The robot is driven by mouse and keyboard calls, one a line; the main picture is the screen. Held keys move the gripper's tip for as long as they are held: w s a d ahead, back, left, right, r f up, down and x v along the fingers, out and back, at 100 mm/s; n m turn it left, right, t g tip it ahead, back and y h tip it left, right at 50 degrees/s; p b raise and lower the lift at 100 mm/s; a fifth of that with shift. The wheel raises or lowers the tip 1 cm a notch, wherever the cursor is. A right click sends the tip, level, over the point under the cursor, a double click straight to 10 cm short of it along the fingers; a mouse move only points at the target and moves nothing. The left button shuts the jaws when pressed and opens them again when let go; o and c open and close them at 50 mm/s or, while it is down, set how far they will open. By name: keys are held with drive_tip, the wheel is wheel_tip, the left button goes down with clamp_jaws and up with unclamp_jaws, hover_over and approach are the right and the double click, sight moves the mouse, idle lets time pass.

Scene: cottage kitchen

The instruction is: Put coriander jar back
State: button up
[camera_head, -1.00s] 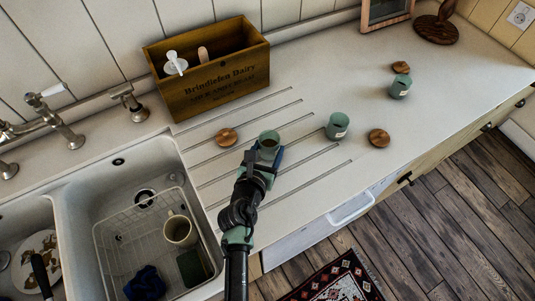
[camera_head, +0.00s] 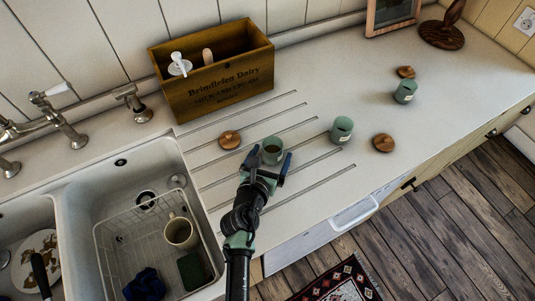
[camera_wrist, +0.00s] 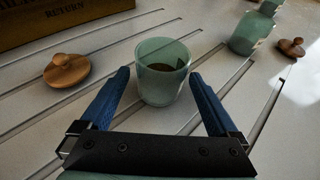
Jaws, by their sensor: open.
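Three small green jars stand on the white counter, and I cannot read which label says coriander. One open jar (camera_head: 272,150) stands upright on the grooved drainer; it also shows in the wrist view (camera_wrist: 163,72), with dark contents. My gripper (camera_head: 271,156) is open, with its blue fingers on either side of this jar and gaps to it in the wrist view (camera_wrist: 160,80). The middle jar (camera_head: 341,130) and the far jar (camera_head: 405,91) stand to the right.
A wooden Brindlefen Dairy crate (camera_head: 212,82) with a white-topped bottle stands behind the drainer. The sink (camera_head: 80,175) with a wire rack and mug is at left. A picture frame (camera_head: 392,14) and wooden stand (camera_head: 441,36) are at the back right.

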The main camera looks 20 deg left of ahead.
drive_tip(key=v, duration=1.2)
drive_tip(key=shift+r, duration=0.1)
